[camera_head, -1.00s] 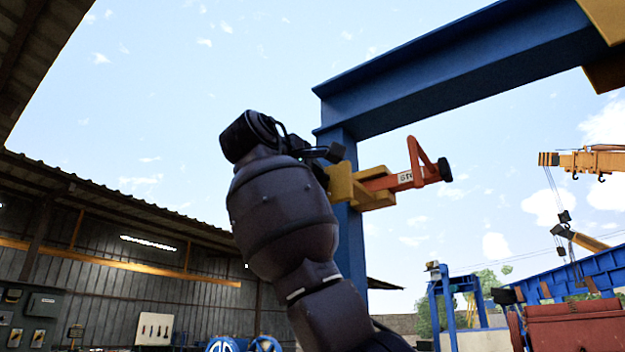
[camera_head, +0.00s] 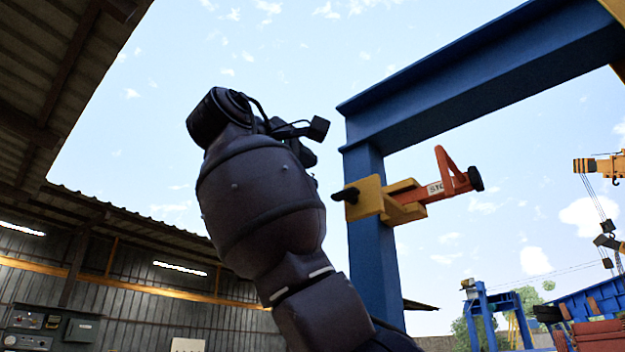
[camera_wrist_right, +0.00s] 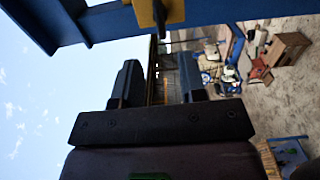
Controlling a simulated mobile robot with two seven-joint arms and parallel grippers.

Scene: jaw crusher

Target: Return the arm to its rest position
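My right arm (camera_head: 260,205) stands raised in the middle of the head view, its dark wrist end up against the sky. Its gripper is small and dark in that view, left of the blue post, with a gap of sky between. In the right wrist view my right gripper (camera_wrist_right: 160,78) has its two dark fingers apart, with nothing between them but distant background. My left gripper and arm are in neither view.
A blue post (camera_head: 375,240) and overhead beam (camera_head: 470,75) stand right of my arm. A yellow bracket (camera_head: 370,200) on the post carries an orange lever (camera_head: 450,186) with a black end. A shed roof (camera_head: 60,70) hangs at upper left.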

